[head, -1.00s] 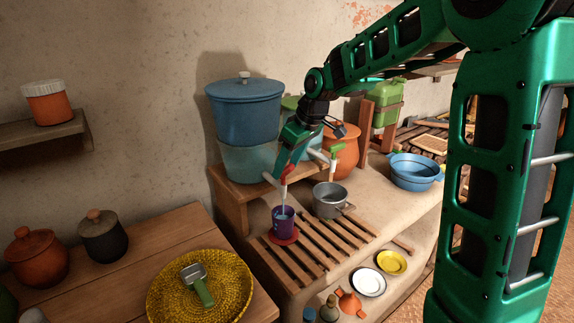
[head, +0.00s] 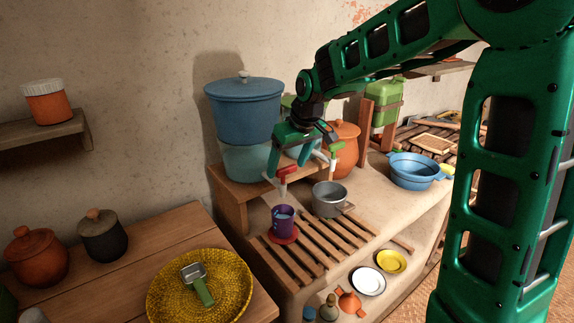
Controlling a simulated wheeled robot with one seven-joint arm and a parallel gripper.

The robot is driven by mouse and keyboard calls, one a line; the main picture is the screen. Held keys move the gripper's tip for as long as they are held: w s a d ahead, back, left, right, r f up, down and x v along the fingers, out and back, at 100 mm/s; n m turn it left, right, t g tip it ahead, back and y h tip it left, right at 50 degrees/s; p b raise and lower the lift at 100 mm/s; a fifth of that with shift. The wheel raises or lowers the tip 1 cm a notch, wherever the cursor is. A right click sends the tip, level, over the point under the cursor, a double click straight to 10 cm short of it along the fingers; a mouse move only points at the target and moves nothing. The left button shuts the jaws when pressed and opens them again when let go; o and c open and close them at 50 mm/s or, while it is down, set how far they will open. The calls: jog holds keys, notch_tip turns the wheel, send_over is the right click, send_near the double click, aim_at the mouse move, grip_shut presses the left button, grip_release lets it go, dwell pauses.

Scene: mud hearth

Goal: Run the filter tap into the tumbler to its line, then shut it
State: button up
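The filter is a blue lidded upper vessel (head: 244,110) on a paler blue lower vessel (head: 243,162), standing on a wooden stand. Its red-handled tap (head: 284,173) points down at the front, the handle lying crosswise. No stream shows below it. The purple tumbler (head: 283,222) stands upright under the tap on a red coaster (head: 283,237), with pale water inside; I cannot make out its line. My gripper (head: 290,165) is around and just above the red handle, its fingers apart; I cannot tell whether a finger touches the handle.
A second tap with a green handle (head: 335,148) is right of the red one. A grey pot (head: 329,199) stands close right of the tumbler. A slatted wooden rack (head: 325,243) lies in front. A blue basin (head: 413,172) and an orange clay pot (head: 343,150) are farther right.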

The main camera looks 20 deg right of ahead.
jog(key=shift+r, duration=0.1)
jog(key=v, duration=1)
jog(key=shift+r, duration=0.2)
